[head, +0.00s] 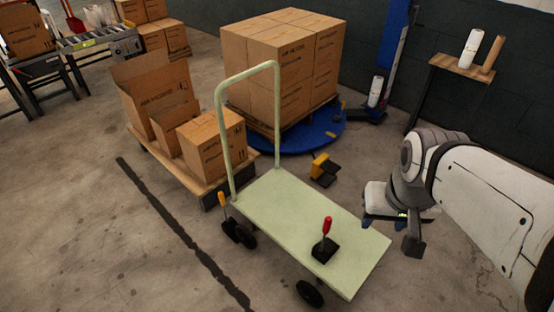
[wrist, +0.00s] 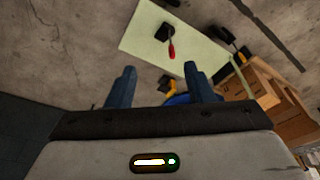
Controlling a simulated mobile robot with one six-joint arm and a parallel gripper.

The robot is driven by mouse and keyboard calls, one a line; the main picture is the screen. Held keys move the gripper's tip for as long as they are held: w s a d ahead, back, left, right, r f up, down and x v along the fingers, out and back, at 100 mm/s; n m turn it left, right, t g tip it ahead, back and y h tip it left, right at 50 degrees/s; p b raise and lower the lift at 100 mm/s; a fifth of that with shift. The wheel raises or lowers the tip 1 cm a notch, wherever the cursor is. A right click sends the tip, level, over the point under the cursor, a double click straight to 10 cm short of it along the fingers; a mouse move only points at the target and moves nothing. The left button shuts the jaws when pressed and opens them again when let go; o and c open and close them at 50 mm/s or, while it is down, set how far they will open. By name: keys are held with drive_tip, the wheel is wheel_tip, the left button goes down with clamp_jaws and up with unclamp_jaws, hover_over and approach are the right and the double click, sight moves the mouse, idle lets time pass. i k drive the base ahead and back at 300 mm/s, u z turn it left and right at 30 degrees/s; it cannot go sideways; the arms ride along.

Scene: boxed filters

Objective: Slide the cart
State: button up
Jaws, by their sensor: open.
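The cart (head: 290,210) is a pale green flat platform with a tall looped handle (head: 222,90) at its far left end and black wheels. A black block with a red-handled lever (head: 325,243) stands on its deck. My gripper (head: 385,222) hangs beside the cart's right edge, apart from the handle. In the wrist view my gripper (wrist: 157,88) has its two blue fingers spread with nothing between them. The cart deck (wrist: 165,42) shows beyond the fingertips, with the red lever on it.
A wooden pallet (head: 165,165) with cartons stands left of the cart. A stack of cartons (head: 285,60) sits on a blue turntable (head: 325,132) behind. A yellow-and-black pedal (head: 322,168) lies near the cart. A small stand (head: 460,67) holds rolls. Floor at the front left is clear.

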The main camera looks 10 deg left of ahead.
sight(292, 213)
drive_tip(key=z, duration=2.3)
drive_tip(key=k, duration=1.25)
drive_tip(key=u, duration=1.8)
drive_tip(key=i, duration=1)
